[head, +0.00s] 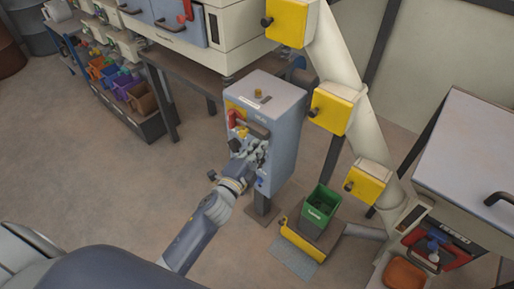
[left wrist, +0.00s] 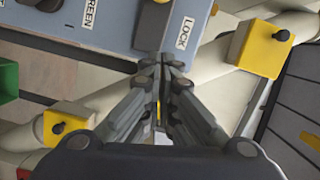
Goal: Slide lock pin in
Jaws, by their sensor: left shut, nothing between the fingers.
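The grey-blue control box (head: 283,137) stands on a post in the middle of the head view. Its front carries a red and yellow fitting and dark handles. My left gripper (head: 257,151) is at the lower front of this box, its fingers shut and empty. In the left wrist view the closed fingertips (left wrist: 160,62) are at the lower edge of the box face, just below a white LOCK label (left wrist: 183,32). A dark upright piece (left wrist: 152,25) shows beside that label; I cannot tell whether it is the lock pin. My right gripper is out of view.
A green bin (head: 320,207) stands at the foot of a pale pipe with yellow boxes (head: 332,110) to the right. A bench with drawers (head: 180,25) is behind the control box. Coloured bins (head: 118,82) line a shelf at the left. The floor at left is clear.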

